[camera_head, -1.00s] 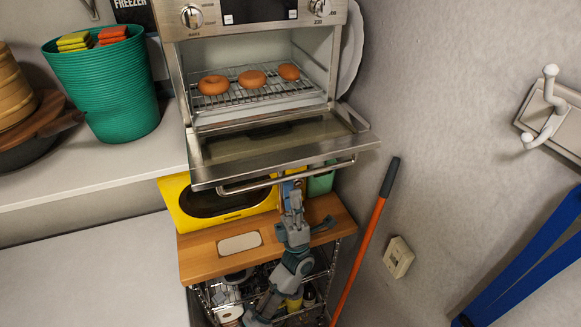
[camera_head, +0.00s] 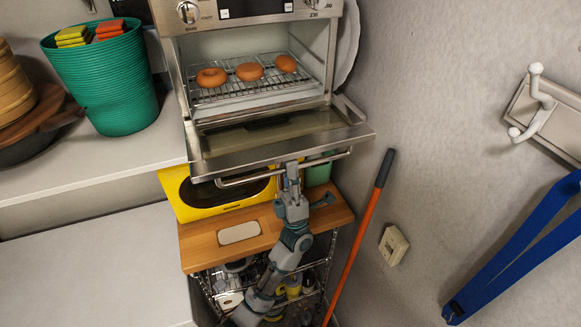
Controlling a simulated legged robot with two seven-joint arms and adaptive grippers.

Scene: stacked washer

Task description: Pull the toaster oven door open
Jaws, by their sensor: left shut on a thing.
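The silver toaster oven (camera_head: 176,85) stands at the top middle of the head view. Its glass door (camera_head: 270,143) is folded down, wide open, nearly flat. The door handle (camera_head: 240,181) runs along the door's front edge. My left gripper (camera_head: 292,172) comes up from below and is shut on the handle near its middle. Its fingertips are partly hidden by the door edge. My right gripper is not in view.
Several doughnuts lie on the oven rack (camera_head: 225,93). Below the door are a yellow appliance (camera_head: 185,207) and a wooden-topped cart (camera_head: 200,250). An orange-shafted pole (camera_head: 359,245) leans at the right. A green basket (camera_head: 108,85) stands on the left shelf.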

